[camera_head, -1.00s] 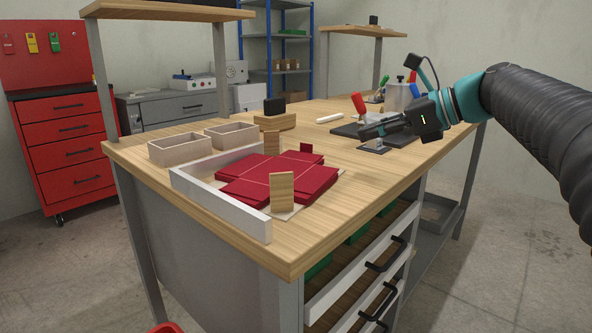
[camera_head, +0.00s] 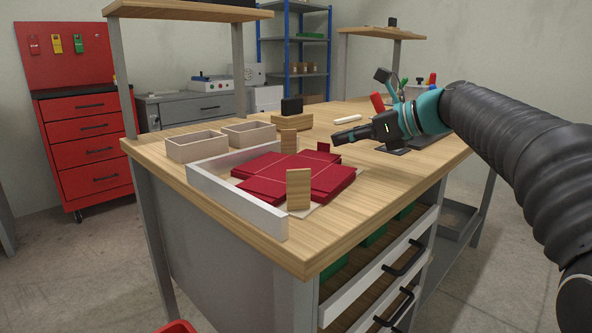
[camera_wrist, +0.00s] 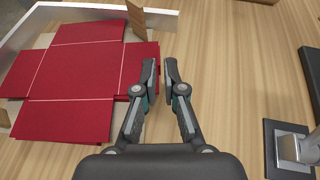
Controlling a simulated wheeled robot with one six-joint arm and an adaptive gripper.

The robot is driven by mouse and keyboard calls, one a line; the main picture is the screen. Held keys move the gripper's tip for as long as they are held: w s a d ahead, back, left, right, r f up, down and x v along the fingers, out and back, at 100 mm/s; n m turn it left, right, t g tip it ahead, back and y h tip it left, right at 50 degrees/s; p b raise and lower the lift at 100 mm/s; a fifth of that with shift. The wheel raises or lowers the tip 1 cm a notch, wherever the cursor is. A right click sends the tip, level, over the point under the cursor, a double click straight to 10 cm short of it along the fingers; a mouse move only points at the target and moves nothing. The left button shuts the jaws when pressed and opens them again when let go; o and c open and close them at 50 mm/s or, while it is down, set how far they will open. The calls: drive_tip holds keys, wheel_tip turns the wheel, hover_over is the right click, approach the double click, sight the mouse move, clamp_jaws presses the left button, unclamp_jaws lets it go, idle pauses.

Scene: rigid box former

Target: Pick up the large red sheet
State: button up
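The large red sheet (camera_head: 278,178) lies flat on the bench near its front corner. It is cross-shaped with pale crease lines, and fills the left of the wrist view (camera_wrist: 75,80). Its right flap reaches beside my left fingertip in that view. My gripper (camera_head: 340,136) is above the bench, to the right of and beyond the sheet in the head view. In the wrist view my gripper (camera_wrist: 161,66) has a narrow gap between its fingertips, with only bare wood showing between them. It holds nothing.
A white L-shaped fence (camera_head: 236,203) borders the sheet. Wooden posts (camera_head: 299,189) stand at the sheet's edges. Two open boxes (camera_head: 197,147) sit behind the fence. A dark plate with a metal piece (camera_wrist: 289,150) lies right of my gripper. Bare wood lies between.

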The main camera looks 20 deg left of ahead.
drive_tip(key=x, duration=0.4)
drive_tip(key=shift+s+f, duration=0.1)
drive_tip(key=shift+f, duration=0.05)
clamp_jaws()
drive_tip(key=shift+m, duration=0.3)
drive_tip(key=shift+s+d+r+p, duration=0.2)
drive_tip(key=shift+r+p, duration=0.4)
drive_tip(key=shift+r, duration=0.65)
drive_tip(key=shift+s+d+r+p, duration=0.1)
drive_tip(key=shift+s+r+p, duration=0.15)
drive_tip(key=shift+r+p, duration=0.7)
drive_tip(key=shift+s+d+r+p, duration=0.1)
drive_tip(key=shift+s+r+p, duration=0.15)
drive_tip(key=shift+r, duration=1.35)
drive_tip(key=shift+w+f+t, duration=0.25)
drive_tip(key=shift+f+t, duration=0.05)
drive_tip(key=shift+f, duration=0.1)
wheel_tip(320, 180, down, 4)
drive_tip(key=b, duration=0.5)
drive_tip(key=shift+r, duration=0.2)
drive_tip(key=shift+f, duration=0.35)
drive_tip(key=shift+f+b, duration=0.35)
drive_tip(key=shift+f, duration=0.85)
